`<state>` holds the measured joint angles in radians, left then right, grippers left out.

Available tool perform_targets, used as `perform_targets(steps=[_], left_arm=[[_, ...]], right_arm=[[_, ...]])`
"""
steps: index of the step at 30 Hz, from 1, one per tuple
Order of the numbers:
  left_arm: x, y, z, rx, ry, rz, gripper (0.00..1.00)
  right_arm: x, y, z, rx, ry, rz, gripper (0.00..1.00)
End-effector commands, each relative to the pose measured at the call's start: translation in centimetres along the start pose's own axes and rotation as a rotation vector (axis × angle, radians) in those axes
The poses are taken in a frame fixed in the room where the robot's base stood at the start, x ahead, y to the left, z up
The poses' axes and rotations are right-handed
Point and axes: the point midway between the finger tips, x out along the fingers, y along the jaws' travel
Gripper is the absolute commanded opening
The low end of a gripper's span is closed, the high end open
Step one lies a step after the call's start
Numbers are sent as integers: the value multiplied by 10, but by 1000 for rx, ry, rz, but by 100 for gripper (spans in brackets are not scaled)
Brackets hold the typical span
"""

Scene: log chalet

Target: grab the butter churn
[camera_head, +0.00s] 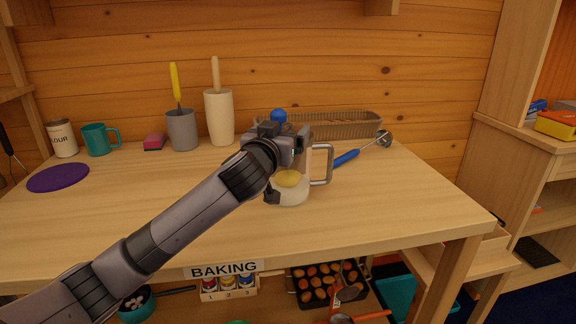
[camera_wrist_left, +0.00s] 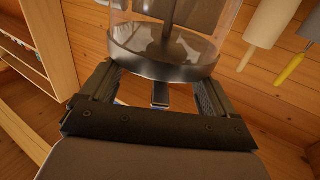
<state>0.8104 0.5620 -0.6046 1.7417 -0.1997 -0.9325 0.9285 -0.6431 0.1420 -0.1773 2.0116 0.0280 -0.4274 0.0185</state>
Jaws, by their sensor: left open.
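The butter churn (camera_head: 292,194) is a clear glass jar with a grey side handle, a blue knob on top and something yellow inside. It stands upright on the wooden table. In the left wrist view its glass, dark metal band and inner rod (camera_wrist_left: 165,62) show just beyond the fingers. My left gripper (camera_head: 284,148) is in front of the churn's upper part and hides some of it. The left wrist view shows the gripper (camera_wrist_left: 155,88) open, with its fingers spread on either side of the metal band. I cannot tell if they touch it. My right gripper is not in view.
A long ribbed tray (camera_head: 345,124) and a blue-handled ladle (camera_head: 347,158) lie behind and right of the churn. A cream cylinder (camera_head: 219,118), grey cup (camera_head: 182,130), teal mug (camera_head: 97,139) and flour canister (camera_head: 63,138) stand left. The front tabletop is clear.

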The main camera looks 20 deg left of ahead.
Motion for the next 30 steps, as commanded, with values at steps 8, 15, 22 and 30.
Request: perform_targets(steps=[8, 15, 22, 30], left_arm=[[3, 0, 0, 0, 0, 1, 89], [3, 0, 0, 0, 0, 1, 24], [3, 0, -6, -1, 13, 2, 0], [3, 0, -9, -2, 13, 1, 0]], right_arm=[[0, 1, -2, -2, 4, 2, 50], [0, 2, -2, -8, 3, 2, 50], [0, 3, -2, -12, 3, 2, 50], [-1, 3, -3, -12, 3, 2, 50]])
